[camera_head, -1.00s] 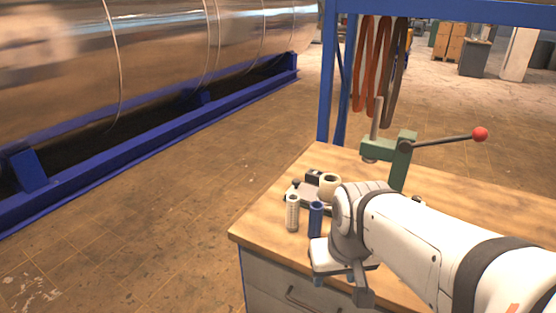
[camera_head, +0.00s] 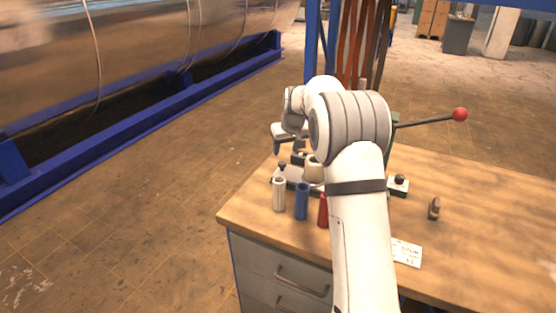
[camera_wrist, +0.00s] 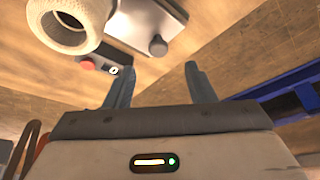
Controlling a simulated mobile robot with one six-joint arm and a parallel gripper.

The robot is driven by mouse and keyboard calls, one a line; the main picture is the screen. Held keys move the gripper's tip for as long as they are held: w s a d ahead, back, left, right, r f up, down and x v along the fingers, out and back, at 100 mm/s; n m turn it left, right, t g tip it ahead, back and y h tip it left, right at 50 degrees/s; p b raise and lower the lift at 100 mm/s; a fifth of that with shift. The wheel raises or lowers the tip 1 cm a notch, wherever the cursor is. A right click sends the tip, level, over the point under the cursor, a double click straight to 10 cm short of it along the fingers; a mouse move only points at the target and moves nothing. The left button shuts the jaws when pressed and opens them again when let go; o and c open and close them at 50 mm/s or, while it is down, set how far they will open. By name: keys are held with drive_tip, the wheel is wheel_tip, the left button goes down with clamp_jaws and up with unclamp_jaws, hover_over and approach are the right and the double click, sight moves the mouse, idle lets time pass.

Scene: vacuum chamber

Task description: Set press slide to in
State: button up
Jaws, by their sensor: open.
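The press slide shows in the head view as a grey metal plate (camera_head: 290,177) with a small dark knob (camera_head: 282,167), near the bench's far left corner. A cream ring-shaped part (camera_head: 314,170) sits at its right. In the wrist view the plate (camera_wrist: 128,22) carries a round knob (camera_wrist: 157,45), and the pale ring (camera_wrist: 72,22) is at upper left. The press itself is mostly hidden behind my arm; its lever with a red ball (camera_head: 459,114) sticks out right. My gripper (camera_head: 287,148) is open and empty above the slide; its fingers (camera_wrist: 158,72) point toward the knob, apart from it.
White, blue (camera_head: 302,201) and red (camera_head: 323,210) cylinders stand in front of the slide. A dark box with a black knob (camera_head: 398,184), a small brown object (camera_head: 434,209) and a paper card (camera_head: 406,252) lie to the right. The bench's right side (camera_head: 500,230) is mostly clear.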

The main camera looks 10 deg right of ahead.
sight(282, 162)
drive_tip(key=x, duration=0.6)
drive_tip(key=w+p+x, duration=0.1)
drive_tip(key=x, duration=0.2)
drive_tip(key=shift+d+r, duration=0.1)
drive_tip(key=shift+s, duration=0.1)
drive_tip(key=shift+c, duration=0.5)
clamp_jaws()
